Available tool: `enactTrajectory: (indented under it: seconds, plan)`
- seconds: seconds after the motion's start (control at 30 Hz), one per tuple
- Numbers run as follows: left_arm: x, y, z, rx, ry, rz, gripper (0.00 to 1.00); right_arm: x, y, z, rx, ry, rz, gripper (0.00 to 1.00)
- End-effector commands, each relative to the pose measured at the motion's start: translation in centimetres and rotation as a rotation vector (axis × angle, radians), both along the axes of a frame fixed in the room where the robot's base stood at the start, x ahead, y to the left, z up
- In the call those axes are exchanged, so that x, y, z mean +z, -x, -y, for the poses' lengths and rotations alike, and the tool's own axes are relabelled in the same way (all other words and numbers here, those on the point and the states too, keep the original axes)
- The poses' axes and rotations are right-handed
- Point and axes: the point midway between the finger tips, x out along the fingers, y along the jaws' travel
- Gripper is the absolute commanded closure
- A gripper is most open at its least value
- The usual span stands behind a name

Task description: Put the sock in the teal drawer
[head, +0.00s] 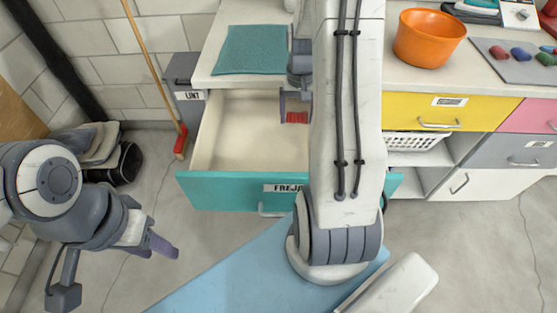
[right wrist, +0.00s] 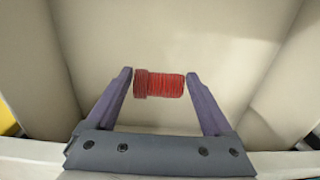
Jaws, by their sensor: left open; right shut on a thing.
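The teal drawer (head: 222,191) is pulled open below the counter, and its pale inside is visible. The red ribbed sock (head: 296,117) is rolled up and held over the open drawer. My right gripper (head: 295,100) is shut on it, and my right arm hides part of the drawer. In the right wrist view, the sock (right wrist: 158,85) sits between the two purple fingers, with the pale drawer interior (right wrist: 170,35) beneath. My left gripper (head: 156,243) is open and empty, low at the left, away from the drawer.
An orange bowl (head: 428,38) and a grey mat (head: 515,62) with small coloured items stand on the right counter. A teal cloth (head: 252,50) lies on the counter behind the drawer. A yellow drawer (head: 435,110) is closed at the right. A broom (head: 155,65) leans at the left.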

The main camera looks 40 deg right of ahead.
Motion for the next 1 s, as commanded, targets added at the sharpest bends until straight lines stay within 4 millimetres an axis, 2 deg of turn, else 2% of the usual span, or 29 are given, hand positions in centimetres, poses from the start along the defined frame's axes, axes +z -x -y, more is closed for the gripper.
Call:
enactTrajectory:
  seconds: [0.2,0.43,0.63,0.83,1.0]
  plan:
    - [-0.2,0.0,0.0,0.000,0.000,0.000,0.56,-3.1,-0.1,-5.2,0.010,-0.003,-0.005,0.67]
    - [-0.4,0.0,0.0,0.000,0.000,0.000,0.56,-5.6,-0.3,-9.4,0.007,-0.002,-0.004,0.67]
    - [-0.6,0.0,0.0,0.000,0.000,0.000,0.56,-6.8,-0.3,-10.5,0.003,-0.002,-0.004,0.67]
    - [-0.9,0.0,0.0,0.000,0.000,0.000,0.56,-9.6,-0.3,-10.4,0.002,-0.002,-0.004,0.67]
    - [-0.9,0.0,0.0,0.000,0.000,0.000,0.56,-10.2,-0.3,-10.4,0.002,-0.001,-0.001,0.67]
